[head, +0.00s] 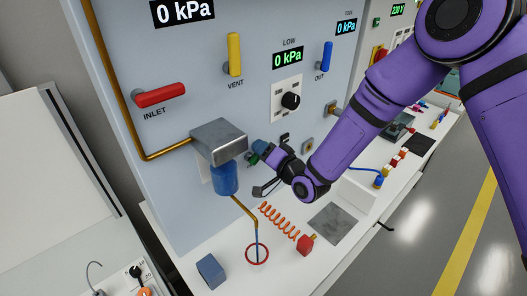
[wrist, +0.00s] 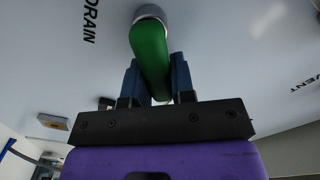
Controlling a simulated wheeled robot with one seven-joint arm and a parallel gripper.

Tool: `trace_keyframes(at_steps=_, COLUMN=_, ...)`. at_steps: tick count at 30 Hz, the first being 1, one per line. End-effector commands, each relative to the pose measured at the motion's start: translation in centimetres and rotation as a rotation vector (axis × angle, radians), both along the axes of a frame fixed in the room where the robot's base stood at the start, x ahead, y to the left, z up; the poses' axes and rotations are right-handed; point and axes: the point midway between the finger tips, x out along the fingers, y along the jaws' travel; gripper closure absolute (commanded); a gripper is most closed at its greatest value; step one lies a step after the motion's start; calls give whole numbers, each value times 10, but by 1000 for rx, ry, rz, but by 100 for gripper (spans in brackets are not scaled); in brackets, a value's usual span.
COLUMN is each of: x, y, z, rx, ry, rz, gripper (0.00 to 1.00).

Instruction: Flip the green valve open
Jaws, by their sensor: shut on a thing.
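The green valve handle (wrist: 150,52) fills the middle of the wrist view, running from its round pivot on the panel down between my fingers. The word DRAIN is printed to its left there. My gripper (wrist: 156,72) is shut on the green handle, with one blue finger on each side. In the head view my gripper (head: 262,152) reaches low on the panel, just right of the grey metal box with the blue bowl. Only a small dark green bit of the valve handle (head: 254,159) shows there; the rest is hidden.
The grey box (head: 218,138) and blue bowl (head: 225,180) stand close left of my gripper. The red INLET handle (head: 160,95) lies sideways; the yellow VENT handle (head: 234,54) and blue OUT handle (head: 327,56) stand upright. An orange coiled hose (head: 279,221) lies on the bench below.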

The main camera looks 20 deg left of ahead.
Motion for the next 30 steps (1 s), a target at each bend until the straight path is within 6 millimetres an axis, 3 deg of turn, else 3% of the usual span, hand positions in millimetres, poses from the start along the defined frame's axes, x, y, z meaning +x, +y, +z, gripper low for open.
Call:
trace_keyframes(at_steps=18, x=-17, y=9, z=14, rx=-268, ry=-515, rz=1, gripper=100)
trace_keyframes(at_steps=30, x=-27, y=13, z=16, rx=-397, ry=-763, rz=2, gripper=100)
